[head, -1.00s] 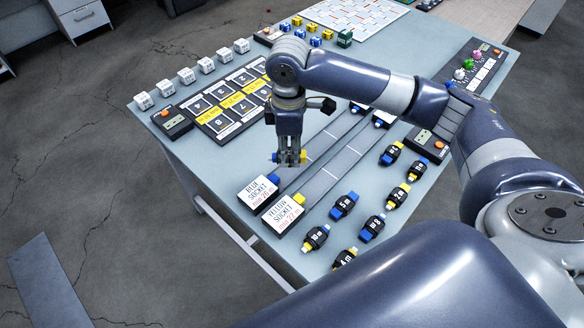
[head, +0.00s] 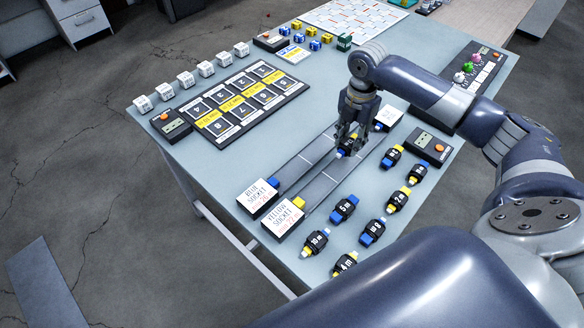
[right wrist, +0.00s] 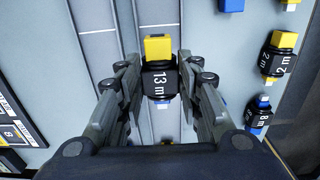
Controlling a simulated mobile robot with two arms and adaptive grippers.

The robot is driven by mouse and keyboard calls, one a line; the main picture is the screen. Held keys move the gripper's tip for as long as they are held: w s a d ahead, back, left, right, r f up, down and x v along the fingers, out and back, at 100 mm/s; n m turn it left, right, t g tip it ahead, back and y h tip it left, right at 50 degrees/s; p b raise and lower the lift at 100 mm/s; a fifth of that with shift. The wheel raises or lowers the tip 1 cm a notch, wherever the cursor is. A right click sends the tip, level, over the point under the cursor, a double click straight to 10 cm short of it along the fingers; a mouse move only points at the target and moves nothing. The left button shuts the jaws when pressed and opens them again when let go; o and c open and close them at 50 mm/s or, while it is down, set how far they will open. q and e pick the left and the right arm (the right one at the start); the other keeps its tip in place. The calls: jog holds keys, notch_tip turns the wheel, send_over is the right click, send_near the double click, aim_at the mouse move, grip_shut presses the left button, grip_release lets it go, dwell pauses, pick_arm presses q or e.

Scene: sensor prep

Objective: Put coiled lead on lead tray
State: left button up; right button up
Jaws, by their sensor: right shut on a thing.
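My right gripper (head: 347,138) is shut on a black coiled lead marked 13 m (right wrist: 160,82). The lead has a yellow plug (right wrist: 158,47) at its far end in the right wrist view and a blue end partly hidden by the fingers. The gripper is over the far part of two parallel grey lead tray strips (head: 322,185). I cannot tell whether the lead touches a strip. At the near ends of the strips stand the BLUE SOCKET block (head: 257,197) and the YELLOW SOCKET block (head: 283,218). My left gripper is not in view.
Several other coiled leads lie right of the strips, among them 5 m (head: 344,208) and 10 m (head: 317,241). A numbered black board (head: 240,103) and white cubes (head: 186,79) are at left. A black box with an orange button (head: 432,147) sits at right.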

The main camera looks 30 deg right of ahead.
jog(key=w+a+p, duration=0.1)
jog(key=a, duration=0.3)
jog(key=w+a+p, duration=0.1)
jog(key=a, duration=0.4)
jog(key=w+a+f+p, duration=0.1)
jog(key=w+a, duration=0.1)
jog(key=a, duration=0.3)
jog(key=shift+a+f, duration=0.1)
jog(key=shift+a, duration=0.05)
jog(key=shift+w+a+p, duration=0.1)
jog(key=shift+a+p, duration=0.25)
jog(key=shift+a, duration=0.2)
notch_tip(320, 180, down, 3)
jog(key=shift+d+r+p, duration=0.1)
jog(key=shift+d+p, duration=0.05)
jog(key=shift+p, duration=0.15)
jog(key=shift+f, duration=0.45)
jog(key=shift+f, duration=0.1)
jog(key=o, duration=1.2)
notch_tip(320, 180, up, 12)
jog(key=shift+r+b, duration=0.15)
jog(key=shift+b, duration=0.4)
